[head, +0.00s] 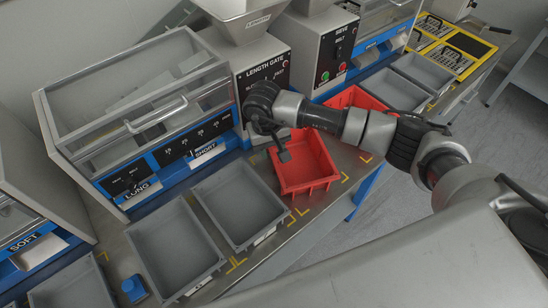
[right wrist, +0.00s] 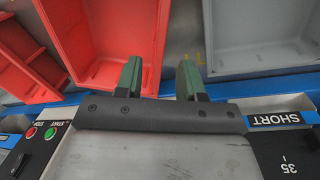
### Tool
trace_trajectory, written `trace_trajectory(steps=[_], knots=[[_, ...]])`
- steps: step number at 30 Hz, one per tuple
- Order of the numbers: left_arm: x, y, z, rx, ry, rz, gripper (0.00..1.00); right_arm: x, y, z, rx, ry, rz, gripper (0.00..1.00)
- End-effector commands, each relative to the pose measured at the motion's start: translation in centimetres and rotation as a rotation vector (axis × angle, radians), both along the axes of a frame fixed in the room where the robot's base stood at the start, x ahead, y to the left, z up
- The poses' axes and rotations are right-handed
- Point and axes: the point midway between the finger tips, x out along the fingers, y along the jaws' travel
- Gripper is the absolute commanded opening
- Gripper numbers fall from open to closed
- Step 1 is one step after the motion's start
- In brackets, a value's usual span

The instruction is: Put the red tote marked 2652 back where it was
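A red tote (head: 318,180) stands on the metal bench in front of the LENGTH GATE machine, empty as far as I see. A second red tote (head: 375,103) stands farther right, partly behind my right arm. I cannot read a number on either. My right gripper (head: 283,152) is over the near red tote's back left part, in front of the machine. In the right wrist view its two green fingers (right wrist: 158,80) are spread apart with nothing held. The near tote (right wrist: 105,35) shows beyond them, its side wall lying between the fingers in the picture; I cannot tell contact. My left gripper is not in view.
Grey trays (head: 240,205) (head: 172,250) stand left of the near tote; another grey tray (head: 393,90) is at right. A small blue object (head: 134,288) sits at front left. Yellow corner marks are on the bench. The LENGTH GATE machine (head: 262,70) rises close behind.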

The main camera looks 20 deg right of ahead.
Motion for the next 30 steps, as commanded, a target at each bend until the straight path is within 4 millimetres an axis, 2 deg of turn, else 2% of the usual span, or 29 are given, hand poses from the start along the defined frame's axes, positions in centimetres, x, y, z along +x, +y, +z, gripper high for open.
trace_trajectory(steps=[6,12,30], knots=[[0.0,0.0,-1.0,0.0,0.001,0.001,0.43,0.1,0.4,4.1,-0.002,-0.004,0.0,0.39],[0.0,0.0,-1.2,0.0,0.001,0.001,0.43,0.0,0.7,5.9,-0.001,0.0,0.0,0.39],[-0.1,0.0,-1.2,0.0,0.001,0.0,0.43,0.0,0.7,6.2,-0.001,0.001,-0.001,0.39]])
